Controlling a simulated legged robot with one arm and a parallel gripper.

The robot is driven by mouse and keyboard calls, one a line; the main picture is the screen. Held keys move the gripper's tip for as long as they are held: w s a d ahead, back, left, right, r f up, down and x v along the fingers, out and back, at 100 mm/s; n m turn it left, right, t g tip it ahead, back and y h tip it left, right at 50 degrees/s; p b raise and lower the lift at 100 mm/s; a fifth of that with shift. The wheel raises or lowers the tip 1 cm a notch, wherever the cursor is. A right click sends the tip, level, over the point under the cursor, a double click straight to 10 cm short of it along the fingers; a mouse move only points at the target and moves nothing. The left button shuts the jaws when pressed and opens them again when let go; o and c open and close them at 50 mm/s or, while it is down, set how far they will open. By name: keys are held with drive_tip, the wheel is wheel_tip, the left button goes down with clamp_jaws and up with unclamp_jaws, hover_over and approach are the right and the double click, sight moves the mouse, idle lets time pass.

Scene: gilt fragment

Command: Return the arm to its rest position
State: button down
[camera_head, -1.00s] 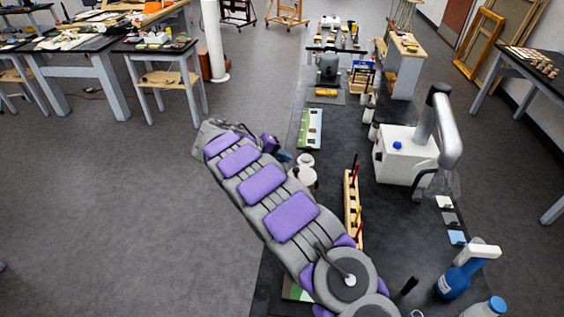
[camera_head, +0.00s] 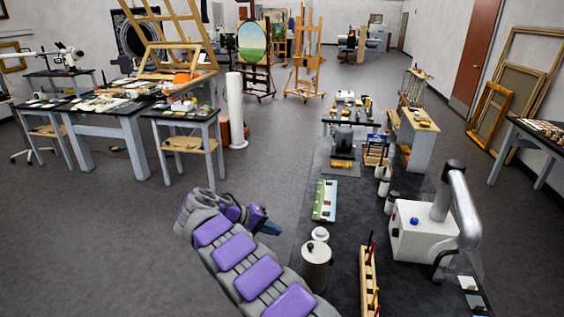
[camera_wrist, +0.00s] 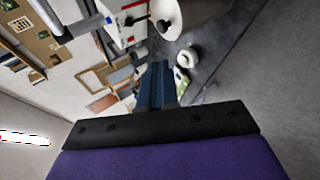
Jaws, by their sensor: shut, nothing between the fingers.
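My grey and purple arm reaches up from the bottom of the head view and bends at its far end. My gripper (camera_head: 266,224) is at that end, just left of the dark bench. In the wrist view my gripper (camera_wrist: 156,75) has its blue-grey fingers together with nothing between them. The lower part of my arm is cut off by the bottom edge of the head view.
The dark bench (camera_head: 336,279) holds a white lidded pot (camera_head: 316,268), a wooden rack (camera_head: 369,283) and a white machine with a silver arm (camera_head: 416,238). Work tables (camera_head: 112,119) stand at the left. The grey floor (camera_head: 90,245) left of my arm is clear.

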drive_tip(key=s+d+r+m+g, duration=0.1)
drive_tip(key=s+d+r, duration=0.25)
drive_tip(key=d, duration=0.35)
drive_tip(key=s+d+r+g, duration=0.1)
drive_tip(key=s+d+r, duration=0.1)
drive_tip(key=d+r, duration=0.4)
drive_tip(key=s+d+r+m+g+y+b, duration=0.1)
drive_tip(key=s+d+r+g+y+b, duration=0.15)
drive_tip(key=s+d, duration=1.05)
drive_tip(key=s+a+f+y, duration=0.2)
drive_tip(key=s, duration=0.8)
drive_tip(key=s+a+f+y, duration=0.2)
drive_tip(key=s+f+y, duration=0.1)
drive_tip(key=s, duration=0.8)
drive_tip(key=s+a+f+m+y, duration=0.1)
drive_tip(key=s+a+f+y, duration=0.2)
drive_tip(key=s, duration=0.8)
drive_tip(key=shift+s+f+g, duration=0.15)
drive_tip(key=shift+f+g, duration=0.1)
drive_tip(key=shift+g, duration=0.1)
drive_tip(key=shift+a, duration=0.15)
